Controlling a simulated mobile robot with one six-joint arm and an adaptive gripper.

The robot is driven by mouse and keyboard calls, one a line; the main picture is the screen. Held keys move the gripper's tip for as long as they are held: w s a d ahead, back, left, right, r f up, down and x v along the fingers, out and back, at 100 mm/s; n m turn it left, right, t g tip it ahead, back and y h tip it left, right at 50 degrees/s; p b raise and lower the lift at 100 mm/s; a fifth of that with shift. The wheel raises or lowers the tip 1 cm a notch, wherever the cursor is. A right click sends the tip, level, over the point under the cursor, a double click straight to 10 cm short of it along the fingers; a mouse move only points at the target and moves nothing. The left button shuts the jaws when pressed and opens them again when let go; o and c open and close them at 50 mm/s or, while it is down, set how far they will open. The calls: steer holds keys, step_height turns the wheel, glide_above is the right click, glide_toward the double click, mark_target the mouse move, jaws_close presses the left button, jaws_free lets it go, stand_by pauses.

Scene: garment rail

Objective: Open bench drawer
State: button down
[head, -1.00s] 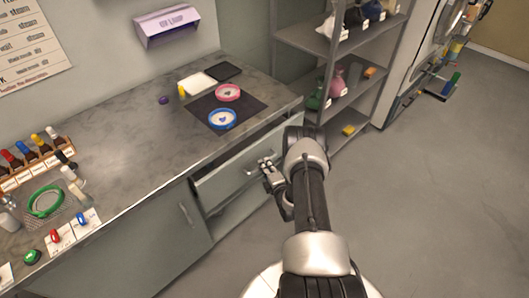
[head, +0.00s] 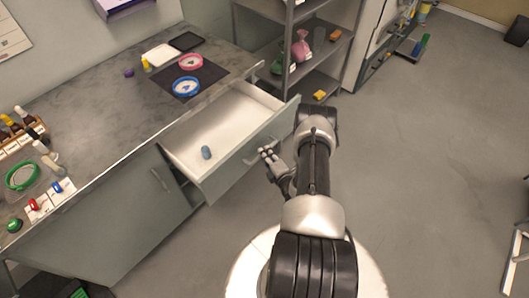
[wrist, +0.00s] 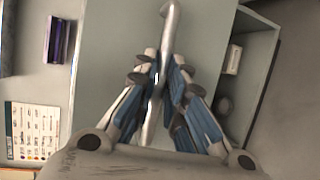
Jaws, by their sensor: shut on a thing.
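The bench drawer (head: 222,128) stands well out from the bench in the head view, with a pale empty floor except for one small blue object (head: 206,152) near its front left. Its front panel carries a bar handle (head: 262,150). My gripper (head: 270,156) is at that handle, outside the drawer front. In the wrist view, the metal handle bar (wrist: 168,50) runs between the fingers, and my gripper (wrist: 160,85) is shut on it. The part of the handle between the fingers is partly hidden.
The bench top (head: 110,105) holds a dark mat (head: 208,73) with a pink dish (head: 191,61) and a blue dish (head: 186,86). A grey shelf unit (head: 290,30) stands right of the bench.

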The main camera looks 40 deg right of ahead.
stand_by(0.4)
steer(key=c, duration=1.7)
jaws_free()
steer(key=shift+o, duration=0.2)
steer(key=v, duration=1.2)
steer(key=shift+d+r, duration=0.1)
steer(key=shift+d, duration=0.05)
